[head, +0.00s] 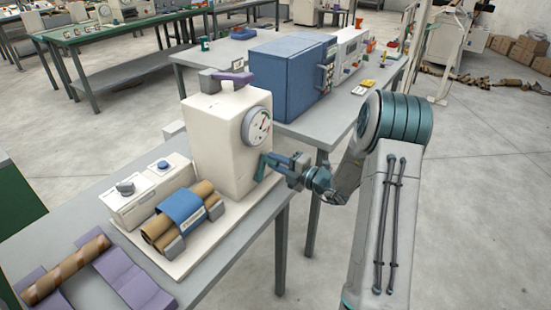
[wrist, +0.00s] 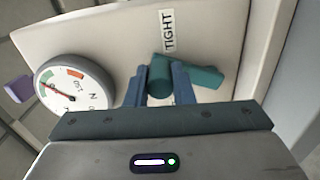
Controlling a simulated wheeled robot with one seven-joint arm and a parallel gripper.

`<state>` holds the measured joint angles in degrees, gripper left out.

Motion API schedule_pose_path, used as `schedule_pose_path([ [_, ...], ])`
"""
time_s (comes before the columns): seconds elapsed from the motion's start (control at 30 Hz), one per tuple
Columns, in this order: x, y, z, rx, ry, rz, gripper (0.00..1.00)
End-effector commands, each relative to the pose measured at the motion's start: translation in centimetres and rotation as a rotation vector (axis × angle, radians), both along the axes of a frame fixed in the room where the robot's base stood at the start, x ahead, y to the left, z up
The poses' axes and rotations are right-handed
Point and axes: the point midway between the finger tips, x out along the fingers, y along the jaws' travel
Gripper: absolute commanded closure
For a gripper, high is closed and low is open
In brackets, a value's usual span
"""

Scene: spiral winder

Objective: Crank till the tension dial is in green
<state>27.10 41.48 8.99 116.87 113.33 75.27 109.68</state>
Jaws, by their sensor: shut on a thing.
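The cream winder box (head: 215,150) stands on a base plate on the table. Its round tension dial (head: 257,126) faces right and also shows in the wrist view (wrist: 75,92), with a green band and an orange-red band. My gripper (head: 275,163) is shut on the crank's knob, with one blue finger on each side (wrist: 160,85).
A purple lever (head: 231,77) tops the box. Beside it lie brown tubes (head: 163,232) with a blue band and a small box with a blue button (head: 163,165). A striped tube (head: 66,270) rests on purple cradles. A blue cabinet (head: 288,80) stands on the table behind.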

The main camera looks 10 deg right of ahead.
Motion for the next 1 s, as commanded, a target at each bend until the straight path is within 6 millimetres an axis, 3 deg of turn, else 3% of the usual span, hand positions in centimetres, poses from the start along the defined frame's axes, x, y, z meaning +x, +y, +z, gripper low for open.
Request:
schedule_pose_path([
  [0.4,0.1,-0.1,0.0,0.004,0.003,-0.002,1.0],
  [0.43,0.1,-0.1,0.0,0.004,0.003,-0.002,0.76],
  [0.5,0.1,-0.1,0.0,0.004,0.003,-0.002,0.56],
  [0.83,-0.1,-0.2,0.0,0.004,0.003,-0.002,0.56],
  [1.0,-1.6,-1.7,-0.1,0.004,0.004,-0.004,0.56],
])
